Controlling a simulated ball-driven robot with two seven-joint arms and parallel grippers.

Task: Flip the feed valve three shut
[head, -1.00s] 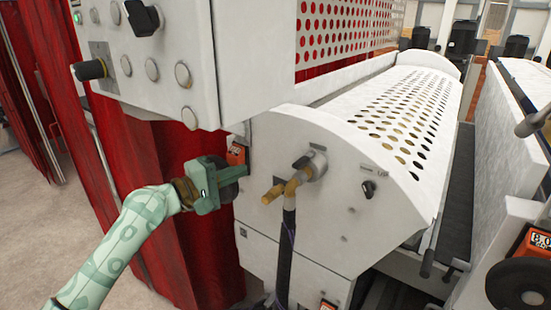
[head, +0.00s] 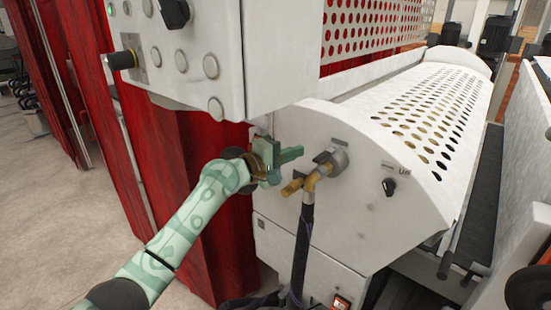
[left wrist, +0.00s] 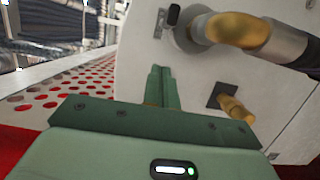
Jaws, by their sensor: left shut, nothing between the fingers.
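A brass valve fitting (head: 310,180) with a grey round collar and a small dark lever (head: 322,157) sits on the white end panel of the machine. A dark hose (head: 303,245) hangs from it. No number is legible. My left gripper (head: 300,153) is shut and empty, just left of the collar, its fingers pointing right; I cannot tell if they touch it. In the left wrist view the shut fingers (left wrist: 160,88) are below and left of the brass elbow (left wrist: 238,30) and dark lever (left wrist: 173,15). A brass stub (left wrist: 237,108) lies to their right. My right gripper is not in view.
A grey control box (head: 195,55) with knobs overhangs above my left arm. Red curtains (head: 180,180) hang behind it. A small black knob (head: 389,187) is on the panel to the right. A perforated white cover (head: 420,110) tops the machine.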

